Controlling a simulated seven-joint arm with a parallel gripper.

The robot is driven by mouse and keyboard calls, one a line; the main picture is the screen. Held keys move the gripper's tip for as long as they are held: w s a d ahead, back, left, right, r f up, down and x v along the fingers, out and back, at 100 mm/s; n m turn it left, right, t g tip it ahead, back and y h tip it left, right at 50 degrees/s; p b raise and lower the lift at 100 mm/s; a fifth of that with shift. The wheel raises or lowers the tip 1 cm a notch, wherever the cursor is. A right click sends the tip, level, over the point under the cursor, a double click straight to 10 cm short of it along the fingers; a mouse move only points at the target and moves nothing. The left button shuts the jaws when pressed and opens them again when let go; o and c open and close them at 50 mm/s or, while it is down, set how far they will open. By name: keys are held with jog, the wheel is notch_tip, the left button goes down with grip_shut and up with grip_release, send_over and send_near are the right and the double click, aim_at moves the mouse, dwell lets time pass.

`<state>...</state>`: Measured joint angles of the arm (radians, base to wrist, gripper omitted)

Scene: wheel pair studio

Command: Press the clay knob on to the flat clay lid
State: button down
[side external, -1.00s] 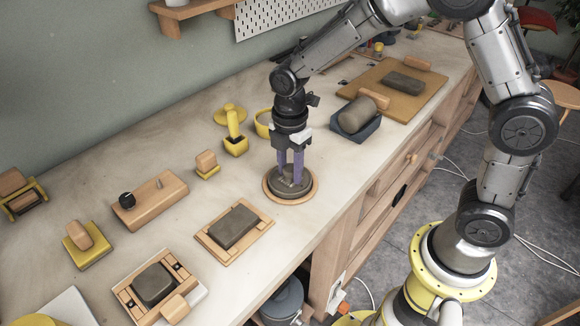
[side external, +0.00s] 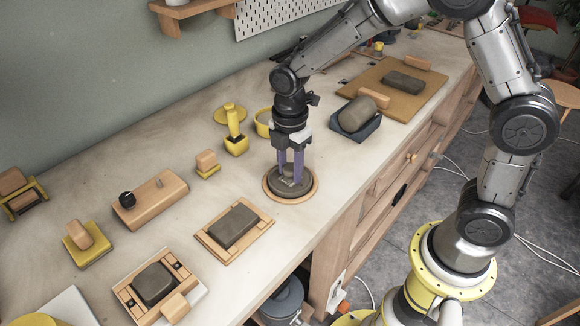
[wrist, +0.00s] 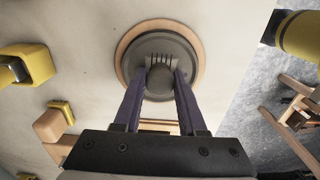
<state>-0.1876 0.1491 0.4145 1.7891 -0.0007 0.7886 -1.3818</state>
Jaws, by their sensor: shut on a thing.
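The flat clay lid (side external: 276,187) is a dark grey disc lying on a round wooden board (side external: 309,192) near the bench's front edge. It also shows in the wrist view (wrist: 187,58). My gripper (side external: 291,178) points straight down over the lid, its purple fingers shut on the clay knob (wrist: 160,83), a small dark grey round piece. The knob sits low over the lid, off its middle in the wrist view. The fingers mostly hide the knob in the side view, and I cannot tell if it touches the lid. A row of short scored marks (wrist: 156,63) shows on the lid beside the knob.
A wooden board with a clay slab (side external: 233,227) lies to the left in front. A yellow-handled tool (side external: 235,140) and a small yellow block (side external: 207,164) stand behind. A dark blue tray with a clay lump (side external: 357,118) is at the right. Bare bench surrounds the round board.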

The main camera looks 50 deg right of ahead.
jog(key=shift+c, duration=2)
grip_release()
notch_tip(320, 180, up, 18)
jog(key=s+d+r+t, duration=0.1)
jog(key=s+d, duration=0.1)
jog(key=s+d+r+m+t, duration=0.1)
jog(key=s+d+m, duration=0.1)
jog(key=s, duration=0.2)
jog(key=s+d+r+m+t, duration=0.1)
jog(key=s+r+m, duration=0.1)
jog(key=s, duration=0.3)
jog(key=s+d+f+m+t, duration=0.2)
jog(key=s+f+m, duration=0.4)
jog(key=m, duration=0.8)
jog(key=s, duration=0.3)
jog(key=shift+s+f+t, duration=0.3)
jog(key=shift+f, duration=0.05)
